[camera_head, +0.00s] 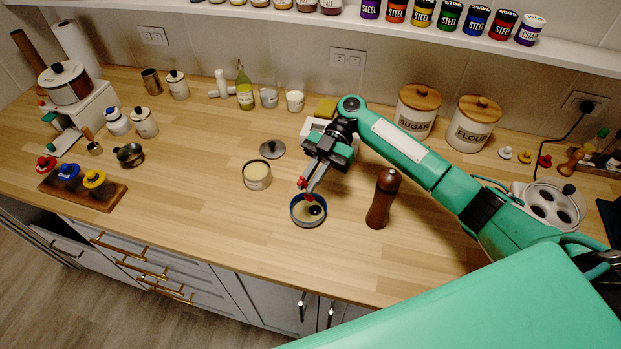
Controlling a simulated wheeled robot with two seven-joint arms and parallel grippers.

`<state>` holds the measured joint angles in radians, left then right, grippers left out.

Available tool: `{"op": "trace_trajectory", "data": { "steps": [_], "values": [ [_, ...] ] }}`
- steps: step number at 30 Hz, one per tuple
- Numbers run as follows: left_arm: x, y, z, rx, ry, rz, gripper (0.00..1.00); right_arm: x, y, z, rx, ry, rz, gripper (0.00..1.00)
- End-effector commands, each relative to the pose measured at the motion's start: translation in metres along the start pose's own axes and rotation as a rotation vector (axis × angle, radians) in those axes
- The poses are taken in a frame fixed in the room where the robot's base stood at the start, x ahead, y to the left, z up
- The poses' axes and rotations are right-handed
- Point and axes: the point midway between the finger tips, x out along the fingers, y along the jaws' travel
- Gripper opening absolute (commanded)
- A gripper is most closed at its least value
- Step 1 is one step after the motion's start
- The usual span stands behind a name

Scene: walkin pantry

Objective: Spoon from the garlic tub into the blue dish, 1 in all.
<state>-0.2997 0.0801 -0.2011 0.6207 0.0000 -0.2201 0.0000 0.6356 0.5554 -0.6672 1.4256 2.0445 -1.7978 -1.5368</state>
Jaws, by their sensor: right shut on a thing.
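The garlic tub (257,184) stands open on the wooden counter, with pale yellowish contents. The blue dish (295,219) is to its right and a little nearer; it holds a pale yellowish layer. My right gripper (308,188) points down above the far rim of the dish. It is shut on the spoon, whose red handle shows at the fingertips. The spoon's dark round head (316,209) shows inside the dish outline; I cannot tell whether it touches the contents. My left gripper is not in view.
A dark lid (272,149) lies behind the tub. A brown pepper mill (382,198) stands close right of the dish. Sugar (416,112) and flour (472,126) canisters stand behind my right arm. A rack of coloured-topped items (83,188) is at left. The counter left of the tub is clear.

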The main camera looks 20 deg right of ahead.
Motion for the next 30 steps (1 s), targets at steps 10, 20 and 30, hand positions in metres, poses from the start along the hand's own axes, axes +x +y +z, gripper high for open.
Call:
{"op": "trace_trajectory", "data": {
  "steps": [10, 20, 30],
  "values": [
    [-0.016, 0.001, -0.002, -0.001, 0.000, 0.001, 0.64, 0.001, 0.000, -0.002, 0.001, -0.016, 0.000, 0.00],
    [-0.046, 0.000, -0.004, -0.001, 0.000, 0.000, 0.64, 0.011, -0.001, -0.009, -0.003, -0.230, -0.002, 0.00],
    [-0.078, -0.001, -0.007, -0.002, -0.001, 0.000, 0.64, 0.032, 0.000, -0.011, -0.007, -0.572, -0.002, 0.00]
  ]
}}
